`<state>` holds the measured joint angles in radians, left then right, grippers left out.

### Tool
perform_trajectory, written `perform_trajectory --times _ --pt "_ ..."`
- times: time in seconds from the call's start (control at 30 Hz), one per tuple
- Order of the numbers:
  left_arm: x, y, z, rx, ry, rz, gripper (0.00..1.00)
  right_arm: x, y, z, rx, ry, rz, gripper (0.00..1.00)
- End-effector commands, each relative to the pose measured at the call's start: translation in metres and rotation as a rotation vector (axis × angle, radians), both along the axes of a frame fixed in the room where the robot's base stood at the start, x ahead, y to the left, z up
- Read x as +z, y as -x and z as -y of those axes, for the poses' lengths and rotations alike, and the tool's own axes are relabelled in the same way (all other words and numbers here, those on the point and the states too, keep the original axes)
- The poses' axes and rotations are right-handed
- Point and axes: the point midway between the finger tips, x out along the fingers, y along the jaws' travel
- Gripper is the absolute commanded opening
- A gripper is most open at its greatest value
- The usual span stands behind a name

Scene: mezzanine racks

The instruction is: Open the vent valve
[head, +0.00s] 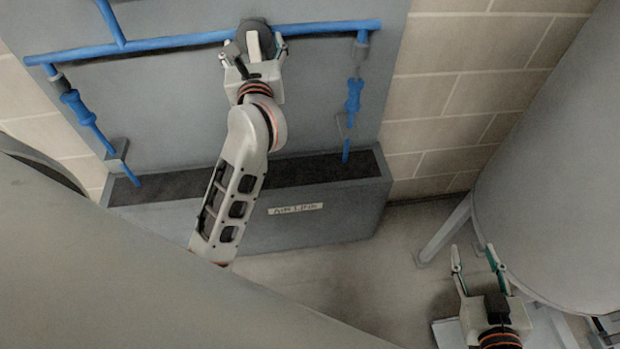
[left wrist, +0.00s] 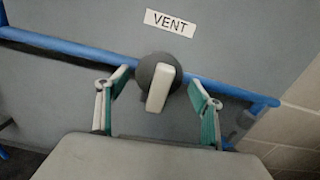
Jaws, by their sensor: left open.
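The vent valve is a dark grey round knob (left wrist: 145,68) with a pale bar handle (left wrist: 161,88), mounted at the blue pipe under a VENT label (left wrist: 171,22). In the left wrist view the bar is nearly upright, leaning slightly. In the head view the knob (head: 265,34) is partly hidden behind my left gripper (head: 254,50). My left gripper is open, its fingers on either side of the knob in the left wrist view (left wrist: 160,88), with visible gaps to the bar. My right gripper (head: 474,254) is open and empty at the lower right, far from the valve.
A blue pipe (head: 180,41) runs across the grey panel (head: 330,80), with blue drop lines (head: 353,95) at both ends. A grey trough (head: 340,208) with a hard-to-read label stands below. A large grey tank (head: 560,170) stands at right, close to my right gripper.

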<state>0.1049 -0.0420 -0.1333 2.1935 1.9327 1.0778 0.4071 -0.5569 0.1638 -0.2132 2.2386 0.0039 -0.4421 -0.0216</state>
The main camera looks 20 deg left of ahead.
Motion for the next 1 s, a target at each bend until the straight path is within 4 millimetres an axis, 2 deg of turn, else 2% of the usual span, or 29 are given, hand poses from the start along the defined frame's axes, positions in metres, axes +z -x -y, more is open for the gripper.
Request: perform_trajectory --times 0.03,0.13,0.47,0.6,0.73,0.87,1.0 --pt "0.007 0.0 0.0 0.0 -0.059 -0.034 0.67 0.017 -0.002 0.0 0.0 0.001 0.012 0.4" --pt "-0.001 0.016 0.011 -0.001 -0.064 -0.039 0.67 0.007 -0.001 0.0 -0.001 0.0 0.005 0.4" --pt "-0.002 0.067 0.041 0.0 -0.059 -0.038 0.67 -0.002 0.0 0.0 0.0 0.0 -0.002 0.4" --pt "0.003 0.075 0.034 0.046 -0.306 -0.07 0.67 -0.001 0.0 0.0 0.0 0.0 0.0 0.4" --pt "0.008 0.081 0.036 0.074 -0.551 -0.104 0.67 0.0 0.0 0.0 0.0 0.0 0.0 0.4" --pt "0.008 0.086 0.047 0.085 -0.799 -0.145 0.67 0.0 0.0 0.0 0.0 0.0 0.0 0.4" --pt "0.002 0.088 0.067 0.079 -1.069 -0.192 0.67 0.001 0.0 0.0 0.0 0.0 0.0 0.4"
